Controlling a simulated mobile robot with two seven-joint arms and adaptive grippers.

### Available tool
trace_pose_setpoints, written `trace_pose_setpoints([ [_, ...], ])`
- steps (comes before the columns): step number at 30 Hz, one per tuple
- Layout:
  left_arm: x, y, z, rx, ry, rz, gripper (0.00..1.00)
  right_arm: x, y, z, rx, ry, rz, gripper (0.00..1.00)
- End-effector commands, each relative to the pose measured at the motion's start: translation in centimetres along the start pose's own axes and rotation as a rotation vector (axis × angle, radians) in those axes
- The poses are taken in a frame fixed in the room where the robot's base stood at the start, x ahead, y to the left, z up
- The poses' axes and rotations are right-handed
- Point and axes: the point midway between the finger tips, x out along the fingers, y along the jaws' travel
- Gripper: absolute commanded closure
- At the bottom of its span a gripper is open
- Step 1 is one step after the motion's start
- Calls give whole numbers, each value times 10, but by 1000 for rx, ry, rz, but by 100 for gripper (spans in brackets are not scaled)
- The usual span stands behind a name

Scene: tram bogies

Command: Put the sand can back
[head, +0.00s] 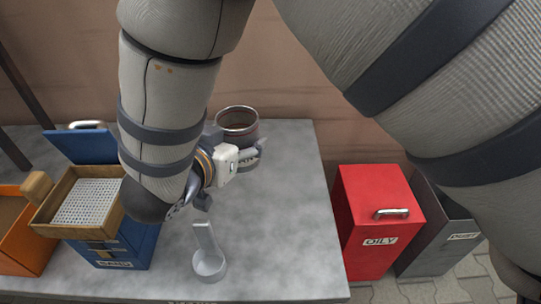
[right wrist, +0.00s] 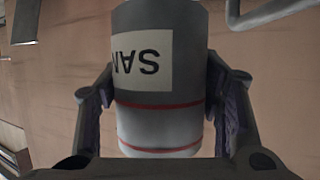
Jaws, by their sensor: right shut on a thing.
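The sand can (head: 237,136) is a grey cylinder with a metal rim and thin red bands; it is upright over the back of the grey table. My right gripper (head: 247,157) is shut around it. In the right wrist view the can (right wrist: 158,45) fills the space between the fingers (right wrist: 168,105), and part of its white label shows upside down. I cannot tell whether its base touches the table. A blue box (head: 139,243) labelled SAND stands at the table's left, its lid raised. My left gripper is not in view.
A wooden sieve tray (head: 47,212) with white mesh sits over the blue box. An orange box (head: 38,256) is beside it. A red OILY bin (head: 370,235) and a grey bin (head: 425,257) stand right of the table (head: 285,220), whose right part is clear.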

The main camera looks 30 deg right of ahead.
Motion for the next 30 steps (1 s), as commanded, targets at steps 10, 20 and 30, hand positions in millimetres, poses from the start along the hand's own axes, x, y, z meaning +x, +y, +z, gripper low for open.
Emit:
trace_pose_setpoints([
  [10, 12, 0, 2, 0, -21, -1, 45, 76, 26, 6, -3, -3, 6, 70],
  [20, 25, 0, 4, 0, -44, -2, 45, 140, 43, 34, -2, -2, 3, 70],
  [30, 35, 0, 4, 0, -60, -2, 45, 166, 47, 70, -3, -2, 1, 70],
])
